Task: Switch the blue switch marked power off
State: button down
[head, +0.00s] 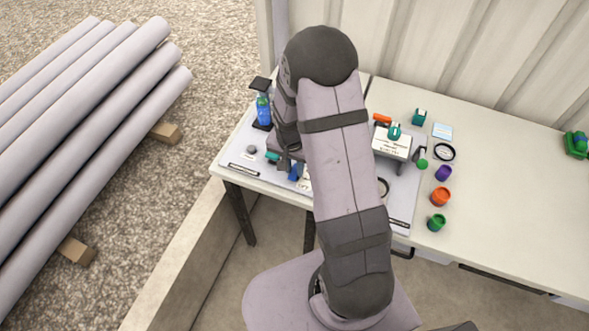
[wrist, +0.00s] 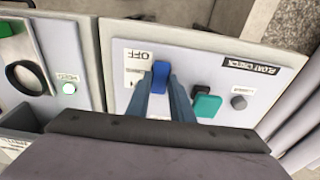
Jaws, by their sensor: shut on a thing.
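The blue switch (wrist: 160,70) stands on a light grey panel in the wrist view, beside a white label (wrist: 142,55) that reads OFF upside down. The smaller print on the label is too small to read. My gripper (wrist: 160,84) has its two fingers on either side of the blue switch and is shut on it. In the head view my gripper (head: 285,163) is at the panel on the left of the bench, with a bit of blue (head: 295,173) beside it. My arm hides part of the panel there.
A teal button (wrist: 207,105) and a grey knob (wrist: 238,102) sit close to the right of the switch. A blue bottle (head: 263,110) stands behind my gripper. Orange (head: 441,196) and green (head: 436,222) cups stand on the bench.

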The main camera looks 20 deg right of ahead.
aim_at(292, 178)
jog(key=b, duration=0.3)
jog(key=shift+a+f+t+h, duration=0.1)
jog(key=shift+f+t+h, duration=0.1)
jog(key=shift+t+h, duration=0.1)
jog(key=shift+s+r, duration=0.1)
jog(key=shift+r, duration=0.1)
jog(key=c, duration=1.6)
grip_release()
jog(key=shift+o, duration=0.2)
jog(key=shift+r, duration=0.1)
notch_tip(292, 178, up, 7)
jog(key=s+a+b, duration=0.1)
jog(key=shift+s+a, duration=0.1)
